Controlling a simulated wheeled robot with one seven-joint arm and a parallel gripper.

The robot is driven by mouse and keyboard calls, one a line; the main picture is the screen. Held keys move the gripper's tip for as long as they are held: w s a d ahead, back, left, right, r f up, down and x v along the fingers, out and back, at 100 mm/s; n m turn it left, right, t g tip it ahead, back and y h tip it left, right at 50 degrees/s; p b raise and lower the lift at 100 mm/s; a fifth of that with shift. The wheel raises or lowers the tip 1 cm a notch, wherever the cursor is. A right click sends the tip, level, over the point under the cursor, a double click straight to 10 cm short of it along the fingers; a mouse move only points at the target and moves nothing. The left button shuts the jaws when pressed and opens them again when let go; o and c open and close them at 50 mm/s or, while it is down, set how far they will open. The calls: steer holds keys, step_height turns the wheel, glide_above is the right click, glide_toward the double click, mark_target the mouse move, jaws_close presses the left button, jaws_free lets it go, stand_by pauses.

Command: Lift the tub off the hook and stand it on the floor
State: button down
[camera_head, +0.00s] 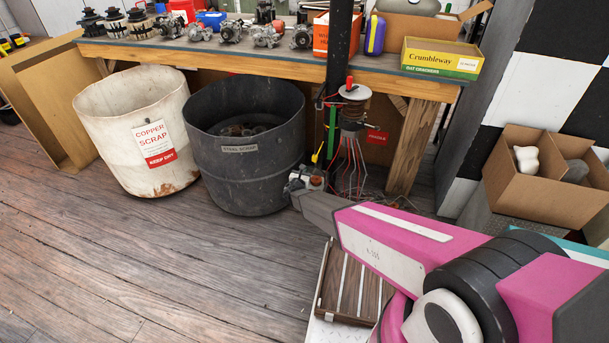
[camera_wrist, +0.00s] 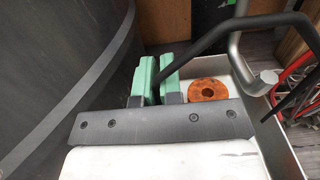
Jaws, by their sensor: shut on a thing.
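The tub shows in the wrist view as a pale grey open box with a thin rim (camera_wrist: 278,150), and a copper-coloured ring (camera_wrist: 207,90) lies inside it. Its black bar handle (camera_wrist: 212,36) arches over it. My gripper (camera_wrist: 157,78) has its green fingers closed on this handle at the left. A silver bent rod, seemingly the hook (camera_wrist: 236,52), stands close to the handle at the right; I cannot tell whether they touch. In the head view the tub (camera_head: 316,182) is small and partly hidden by my gripper, beside the dark bin.
A dark steel scrap bin (camera_head: 240,180) stands close on the left, with a white copper scrap bin (camera_head: 110,130) beyond it. The workbench (camera_head: 420,90) and its black post are behind. A slatted wooden crate (camera_head: 325,285) lies below my arm. The wooden floor (camera_head: 130,260) at front left is clear.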

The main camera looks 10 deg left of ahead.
steer(key=shift+r, duration=0.45)
steer(key=shift+s+r, duration=0.15)
steer(key=shift+s, duration=0.1)
steer(key=s+a, duration=0.1)
steer(key=s, duration=1.6)
steer(key=shift+s+a+r, duration=0.15)
steer(key=shift+s+a, duration=0.05)
steer(key=shift+s, duration=0.1)
steer(key=shift+r, duration=0.85)
steer(key=shift+s+a+r, duration=0.1)
steer(key=shift+s+a, duration=0.05)
steer(key=shift+s, duration=1.35)
steer(key=shift+s+a+r, duration=0.1)
steer(key=shift+s, duration=1.35)
steer(key=shift+f, duration=0.1)
